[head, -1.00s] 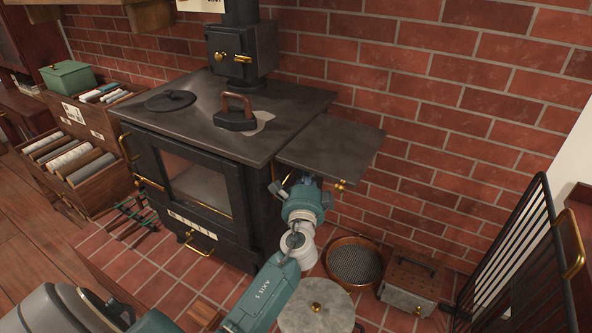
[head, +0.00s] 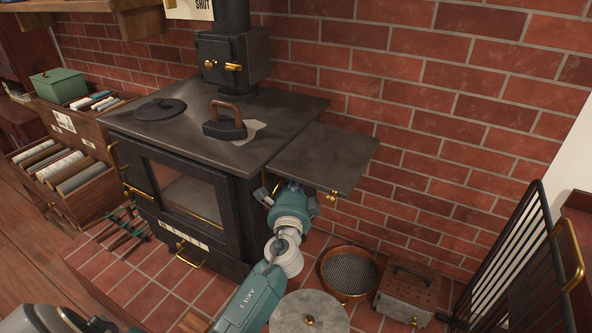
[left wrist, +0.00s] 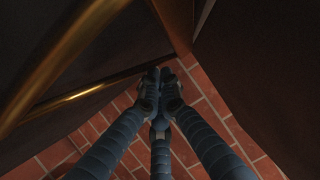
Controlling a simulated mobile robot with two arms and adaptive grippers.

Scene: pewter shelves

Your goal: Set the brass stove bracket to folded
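The side shelf (head: 322,160) juts out level from the right of the black stove (head: 235,115). The stove bracket is mostly hidden beneath it in the head view; a small brass fitting (head: 333,196) shows at the shelf's front edge. My left gripper (head: 291,184) is just under the shelf's front edge, close to the stove's side. In the left wrist view its fingers (left wrist: 161,88) are drawn together at the tips. A brass bar (left wrist: 95,90) runs close behind them; I cannot tell whether they touch it. My right gripper is out of view.
An iron (head: 224,125) and a round lid (head: 160,109) sit on the stove top. A black folding screen (head: 515,265) stands at right.

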